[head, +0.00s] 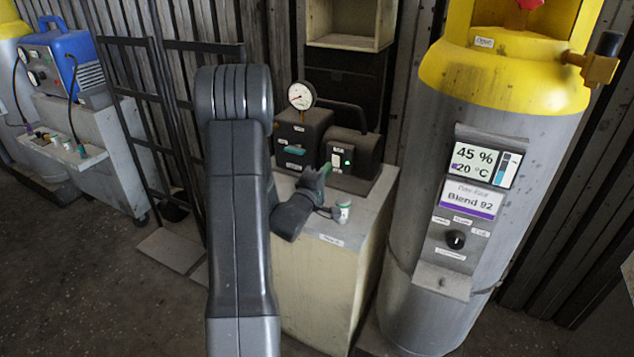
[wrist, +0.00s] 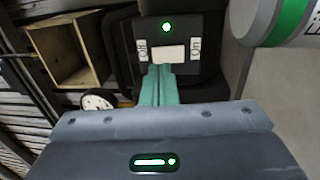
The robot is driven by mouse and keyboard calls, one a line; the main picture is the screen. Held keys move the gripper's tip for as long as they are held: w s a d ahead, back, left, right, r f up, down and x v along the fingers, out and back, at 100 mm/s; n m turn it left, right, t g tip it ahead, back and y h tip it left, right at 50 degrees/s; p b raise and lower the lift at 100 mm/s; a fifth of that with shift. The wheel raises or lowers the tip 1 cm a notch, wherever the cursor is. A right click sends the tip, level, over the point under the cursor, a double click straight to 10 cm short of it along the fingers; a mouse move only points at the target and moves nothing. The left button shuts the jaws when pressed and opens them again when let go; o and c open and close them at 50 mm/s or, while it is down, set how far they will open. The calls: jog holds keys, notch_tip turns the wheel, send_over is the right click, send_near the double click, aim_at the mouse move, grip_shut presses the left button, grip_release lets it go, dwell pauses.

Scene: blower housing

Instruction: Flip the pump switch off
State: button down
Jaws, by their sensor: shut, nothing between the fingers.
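The pump (head: 352,145) is a dark box with a handle on a pale cabinet. In the wrist view its switch (wrist: 171,53) is a pale rocker on a dark panel (wrist: 183,25), between an OFF label (wrist: 142,52) and an On label (wrist: 195,48). A green light (wrist: 167,27) glows on the panel. My gripper (wrist: 158,68) has teal fingers, shut together and empty. Their tips overlap the rocker's lower left edge in the wrist view; I cannot tell whether they touch. In the head view my gripper (head: 326,169) is in front of the pump.
A round gauge (head: 301,95) stands on a dark box left of the pump. A small white and green container (head: 343,212) sits on the cabinet top (head: 370,208) near my gripper. A large yellow-topped tank (head: 420,170) stands close on the right. A hand truck is on the left.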

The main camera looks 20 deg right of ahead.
aim_at(335, 157)
jog(key=shift+x, duration=1.55)
jog(key=shift+w+d+r, duration=0.15)
jog(key=shift+w, duration=0.05)
jog(key=shift+s, duration=0.1)
